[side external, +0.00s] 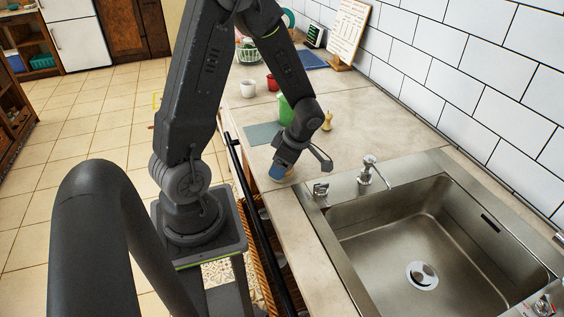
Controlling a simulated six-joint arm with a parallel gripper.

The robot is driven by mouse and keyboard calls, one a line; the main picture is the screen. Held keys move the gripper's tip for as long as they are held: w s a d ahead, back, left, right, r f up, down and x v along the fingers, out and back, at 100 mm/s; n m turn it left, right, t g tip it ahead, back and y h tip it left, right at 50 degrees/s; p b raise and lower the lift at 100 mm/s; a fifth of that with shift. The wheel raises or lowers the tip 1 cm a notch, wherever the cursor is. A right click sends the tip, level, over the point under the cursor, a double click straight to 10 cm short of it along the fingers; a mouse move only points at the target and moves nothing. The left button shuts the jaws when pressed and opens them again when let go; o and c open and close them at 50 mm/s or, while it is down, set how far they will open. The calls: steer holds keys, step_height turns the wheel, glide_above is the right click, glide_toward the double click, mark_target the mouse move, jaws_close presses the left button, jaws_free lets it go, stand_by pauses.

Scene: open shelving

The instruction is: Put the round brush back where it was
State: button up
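My gripper (283,162) points down low over the counter, left of the sink. A small blue-and-tan thing (277,173) shows at its fingertips, against the counter near the front edge. It may be the round brush, but it is too small and too covered to tell. I cannot tell whether the fingers are closed on it. A yellowish wooden piece (327,123) stands on the counter just behind my wrist. A green container (286,108) stands behind my arm, partly hidden by it.
A steel sink (345,235) with a tap (370,172) lies to the right. A grey-green mat (262,133) lies left of my gripper. A red cup (272,84), a white cup (248,88) and a wire basket (248,53) stand farther back. A tiled wall bounds the right.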

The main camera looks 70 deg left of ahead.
steer(key=shift+o, duration=1.4)
steer(key=v, duration=1.2)
steer(key=s+d+r+m+t+h, duration=0.1)
steer(key=s+d+r+m+t, duration=0.1)
steer(key=m, duration=0.7)
steer(key=s+d+r+m+t+h, duration=0.1)
steer(key=s+d+r+m+t, duration=0.1)
steer(key=d+r+m+t, duration=0.2)
steer(key=s+d+r+m+t, duration=0.3)
steer(key=d+m, duration=0.5)
steer(key=m, duration=0.7)
steer(key=shift+d+r+h, duration=0.25)
steer(key=shift+r+h, duration=0.15)
steer(key=shift+r, duration=0.4)
steer(key=shift+s, duration=0.1)
